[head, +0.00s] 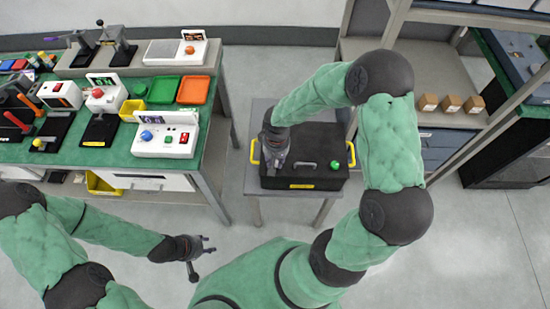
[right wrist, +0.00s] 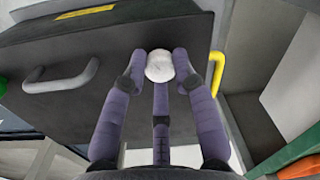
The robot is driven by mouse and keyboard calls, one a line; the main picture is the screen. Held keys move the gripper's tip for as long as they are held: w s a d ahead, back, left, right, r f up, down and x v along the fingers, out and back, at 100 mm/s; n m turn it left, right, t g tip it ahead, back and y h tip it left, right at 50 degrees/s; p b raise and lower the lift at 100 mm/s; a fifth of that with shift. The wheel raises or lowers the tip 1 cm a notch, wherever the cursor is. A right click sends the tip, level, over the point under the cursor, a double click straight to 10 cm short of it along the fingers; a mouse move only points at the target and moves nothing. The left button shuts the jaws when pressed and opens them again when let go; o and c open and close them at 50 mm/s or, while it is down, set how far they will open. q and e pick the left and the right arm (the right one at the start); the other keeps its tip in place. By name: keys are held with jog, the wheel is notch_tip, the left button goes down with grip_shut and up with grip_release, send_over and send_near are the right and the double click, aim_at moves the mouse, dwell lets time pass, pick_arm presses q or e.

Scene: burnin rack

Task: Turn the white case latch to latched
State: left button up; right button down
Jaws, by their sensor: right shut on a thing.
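The white case latch (right wrist: 158,66) is a round white knob on the face of the black case (right wrist: 120,45), seen in the right wrist view. My right gripper (right wrist: 160,68) has its fingers closed around this knob. In the head view my right gripper (head: 277,165) reaches down onto the left part of the black case (head: 310,182) and hides the white latch. The pointing direction of the latch cannot be told. My left gripper (head: 207,258) is open and empty above the floor, left of the case and apart from it.
The case has a grey handle (right wrist: 62,80), a green knob (head: 335,165) and yellow side handles (head: 351,154). It stands on a small grey table (head: 256,190). A green workbench (head: 120,150) with several devices is at left. A shelf with small boxes (head: 450,103) is at right.

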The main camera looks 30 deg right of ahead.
jog(key=n+p, duration=0.2)
jog(key=n, duration=0.3)
jog(key=shift+r+n, duration=0.1)
jog(key=shift+n, duration=0.2)
jog(key=n+p, duration=0.3)
jog(key=n, duration=0.2)
jog(key=shift+w, duration=0.1)
jog(key=shift+n, duration=0.3)
jog(key=c, duration=1)
grip_release()
notch_tip(320, 180, up, 12)
jog(key=shift+w+d+f, duration=0.1)
jog(key=shift+w, duration=0.05)
